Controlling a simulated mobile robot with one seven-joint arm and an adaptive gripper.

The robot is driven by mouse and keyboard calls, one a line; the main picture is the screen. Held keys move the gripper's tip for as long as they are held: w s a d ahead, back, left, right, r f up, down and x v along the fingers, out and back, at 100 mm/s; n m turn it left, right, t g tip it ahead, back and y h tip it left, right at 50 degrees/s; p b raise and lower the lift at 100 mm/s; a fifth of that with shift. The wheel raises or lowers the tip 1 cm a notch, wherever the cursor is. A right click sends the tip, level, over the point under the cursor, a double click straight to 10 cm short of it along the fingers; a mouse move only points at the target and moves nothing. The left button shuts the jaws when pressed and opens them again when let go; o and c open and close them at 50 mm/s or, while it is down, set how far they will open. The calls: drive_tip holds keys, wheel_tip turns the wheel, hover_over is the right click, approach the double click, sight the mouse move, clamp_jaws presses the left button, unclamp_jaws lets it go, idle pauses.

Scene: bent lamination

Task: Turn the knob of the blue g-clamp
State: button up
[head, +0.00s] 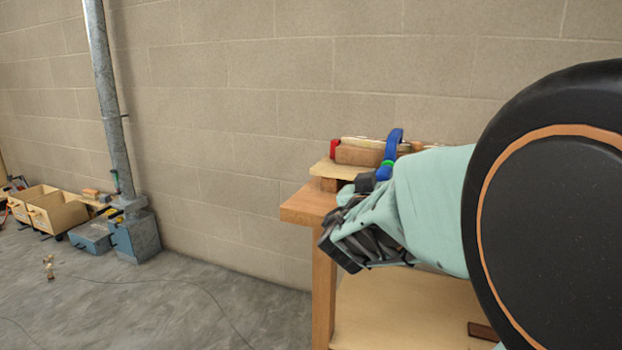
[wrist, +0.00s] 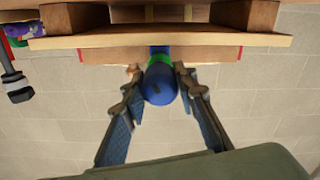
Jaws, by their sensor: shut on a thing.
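The blue g-clamp (head: 394,143) stands at the edge of the wooden bench top, its blue frame rising over a stacked wood piece, with a green part below it. Its blue knob (wrist: 160,85) hangs below the green collar (wrist: 159,57) in the wrist view. My gripper (wrist: 158,78) has one finger on each side of the knob and is shut on it. In the head view, my arm and gripper body cover much of the clamp's lower part, and the knob is mostly hidden there.
The wooden bench (head: 302,204) holds stacked wood strips (head: 366,154) with a red end piece (head: 334,149). In the wrist view a dark-handled clamp (wrist: 19,90) hangs at left, near a purple object (wrist: 28,30). Boxes (head: 58,214) and a metal duct (head: 110,100) stand far left.

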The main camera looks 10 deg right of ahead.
drive_tip(key=shift+d+r, duration=0.1)
drive_tip(key=shift+r, duration=0.15)
drive_tip(key=o, duration=1.2)
drive_tip(key=shift+f, duration=0.15)
drive_tip(key=shift+c, duration=0.2)
drive_tip(key=shift+n+p, duration=0.3)
drive_tip(key=shift+p, duration=0.45)
